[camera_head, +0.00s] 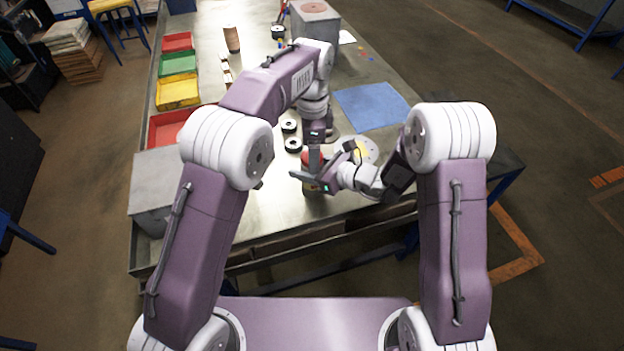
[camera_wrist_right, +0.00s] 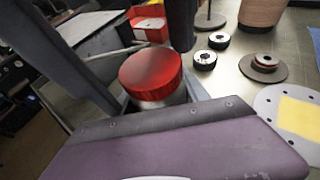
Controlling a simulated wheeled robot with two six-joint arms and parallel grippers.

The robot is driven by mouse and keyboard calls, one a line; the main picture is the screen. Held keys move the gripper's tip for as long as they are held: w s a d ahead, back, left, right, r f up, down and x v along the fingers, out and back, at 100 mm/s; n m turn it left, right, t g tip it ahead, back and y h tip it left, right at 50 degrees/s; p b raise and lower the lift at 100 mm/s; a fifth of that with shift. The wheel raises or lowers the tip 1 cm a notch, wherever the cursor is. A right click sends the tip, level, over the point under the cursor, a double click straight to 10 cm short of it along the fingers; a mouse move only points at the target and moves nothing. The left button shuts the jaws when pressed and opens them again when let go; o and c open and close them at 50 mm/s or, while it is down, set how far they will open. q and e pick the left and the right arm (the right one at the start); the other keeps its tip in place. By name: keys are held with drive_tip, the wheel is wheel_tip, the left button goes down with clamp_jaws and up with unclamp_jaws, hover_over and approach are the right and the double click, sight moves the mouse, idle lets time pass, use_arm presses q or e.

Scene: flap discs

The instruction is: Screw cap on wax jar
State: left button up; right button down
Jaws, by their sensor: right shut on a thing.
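A ribbed red cap (camera_wrist_right: 151,73) sits on top of a pale metallic jar (camera_wrist_right: 161,99) in the right wrist view. I cannot tell whether it is screwed down. My right gripper (camera_head: 314,177) is shut on the jar, low around its side near the table's front edge. In the head view the red cap (camera_head: 308,158) shows only partly, behind dark gripper parts. My left gripper (camera_head: 314,150) points down from above, right over the cap. Dark bars stand on both sides of the cap in the wrist view, but whether the left fingers touch it is unclear.
Black discs (camera_head: 292,145) lie just behind the jar. A pale round plate with a yellow patch (camera_head: 361,151) lies to the right, before a blue mat (camera_head: 371,106). Red, green and yellow bins (camera_head: 177,92) line the left edge. A grey box (camera_head: 158,187) stands front left.

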use_arm(q)
drive_tip(key=shift+r, duration=2.3)
drive_tip(key=shift+c, duration=0.4)
